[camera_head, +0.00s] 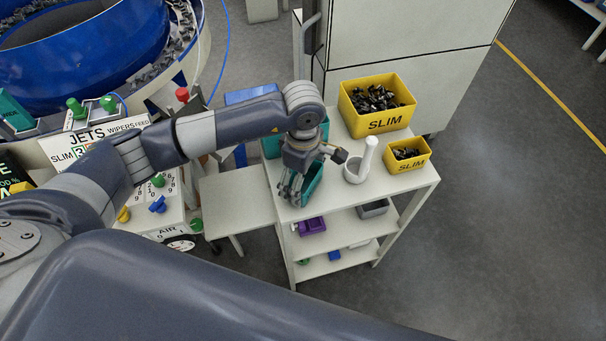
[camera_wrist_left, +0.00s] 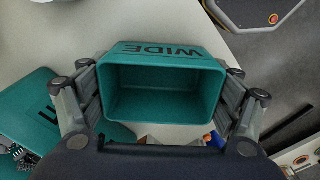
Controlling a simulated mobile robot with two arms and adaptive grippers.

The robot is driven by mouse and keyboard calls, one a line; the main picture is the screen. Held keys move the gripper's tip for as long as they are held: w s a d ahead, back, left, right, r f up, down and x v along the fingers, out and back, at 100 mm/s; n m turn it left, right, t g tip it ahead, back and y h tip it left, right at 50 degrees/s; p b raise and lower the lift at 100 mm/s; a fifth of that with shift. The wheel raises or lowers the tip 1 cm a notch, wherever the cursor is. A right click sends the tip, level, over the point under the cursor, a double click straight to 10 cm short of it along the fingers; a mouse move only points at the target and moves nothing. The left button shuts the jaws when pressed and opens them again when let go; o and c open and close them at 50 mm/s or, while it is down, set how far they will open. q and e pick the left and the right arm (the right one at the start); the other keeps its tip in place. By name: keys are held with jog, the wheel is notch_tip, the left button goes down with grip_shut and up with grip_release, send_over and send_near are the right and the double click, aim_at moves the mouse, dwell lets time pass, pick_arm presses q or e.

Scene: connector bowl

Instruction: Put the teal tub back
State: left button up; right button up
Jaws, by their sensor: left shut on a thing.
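The teal tub (camera_head: 313,183) is at the left front part of the cart's top. It also shows in the left wrist view (camera_wrist_left: 165,92), where it is empty, with WIDE on its wall. My left gripper (camera_head: 291,187) is shut on the tub, with fingers along two opposite sides. I cannot tell whether the tub touches the cart top or is held just above it. A second, larger teal bin (camera_head: 270,147) stands behind, partly hidden by my arm; in the left wrist view this bin (camera_wrist_left: 22,118) has metal parts beside it. My right gripper is not in view.
On the cart top (camera_head: 335,205) stand a white mortar with pestle (camera_head: 358,165), a large yellow SLIM bin (camera_head: 383,118) and a small yellow SLIM bin (camera_head: 407,165), both holding dark parts. A purple bin (camera_head: 312,226) is on the shelf below. A lower side table (camera_head: 235,200) adjoins left.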

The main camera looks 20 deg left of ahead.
aim_at(304, 186)
pick_arm(q)
jog(key=shift+f, duration=0.15)
jog(key=o, duration=1)
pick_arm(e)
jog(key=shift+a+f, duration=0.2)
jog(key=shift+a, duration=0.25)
pick_arm(q)
jog(key=shift+r, duration=0.2)
jog(key=shift+w+r, duration=0.1)
jog(key=shift+r, duration=0.3)
notch_tip(304, 186, up, 11)
jog(key=b, duration=0.2)
jog(key=shift+b, duration=0.4)
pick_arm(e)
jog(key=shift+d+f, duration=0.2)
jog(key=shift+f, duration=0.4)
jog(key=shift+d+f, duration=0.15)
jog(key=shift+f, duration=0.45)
